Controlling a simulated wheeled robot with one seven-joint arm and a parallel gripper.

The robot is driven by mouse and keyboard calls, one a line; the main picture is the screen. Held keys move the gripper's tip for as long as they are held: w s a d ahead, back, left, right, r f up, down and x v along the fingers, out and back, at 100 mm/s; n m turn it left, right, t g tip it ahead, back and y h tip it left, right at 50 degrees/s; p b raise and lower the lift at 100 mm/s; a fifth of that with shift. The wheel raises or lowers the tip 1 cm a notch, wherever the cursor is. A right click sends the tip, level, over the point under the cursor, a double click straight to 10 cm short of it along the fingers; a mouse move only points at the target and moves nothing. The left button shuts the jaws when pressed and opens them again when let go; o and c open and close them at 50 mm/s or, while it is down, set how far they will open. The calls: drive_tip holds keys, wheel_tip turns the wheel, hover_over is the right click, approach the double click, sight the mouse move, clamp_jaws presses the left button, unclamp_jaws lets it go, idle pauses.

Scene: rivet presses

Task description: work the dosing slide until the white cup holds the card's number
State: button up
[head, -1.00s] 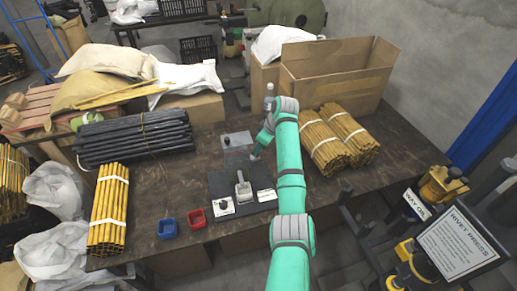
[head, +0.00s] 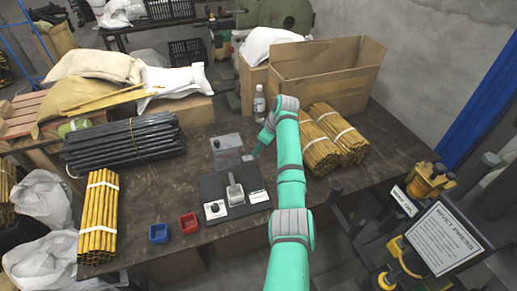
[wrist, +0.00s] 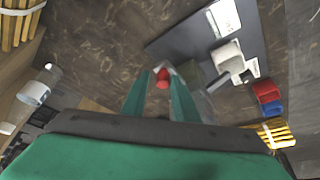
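Behind the board is a grey plate and clear box (head: 228,158). My gripper (head: 247,158) is low beside that box. In the wrist view my gripper (wrist: 160,75) has its fingers apart, with a small red knob (wrist: 162,78) between the tips; contact is unclear. I cannot make out a white cup or the card's number.
A red bin (head: 188,223) and a blue bin (head: 158,233) stand at the front edge. A bottle (head: 258,105) stands behind my gripper. Yellow rods (head: 325,145), an open carton (head: 325,75) and black rods (head: 122,143) flank the space.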

drive_tip(key=shift+a, duration=0.2)
drive_tip(key=shift+r, duration=0.1)
drive_tip(key=shift+d+r, duration=0.15)
drive_tip(key=shift+r, duration=0.15)
drive_tip(key=v, duration=1)
drive_tip(key=shift+s+d, duration=0.1)
drive_tip(key=shift+c, duration=0.2)
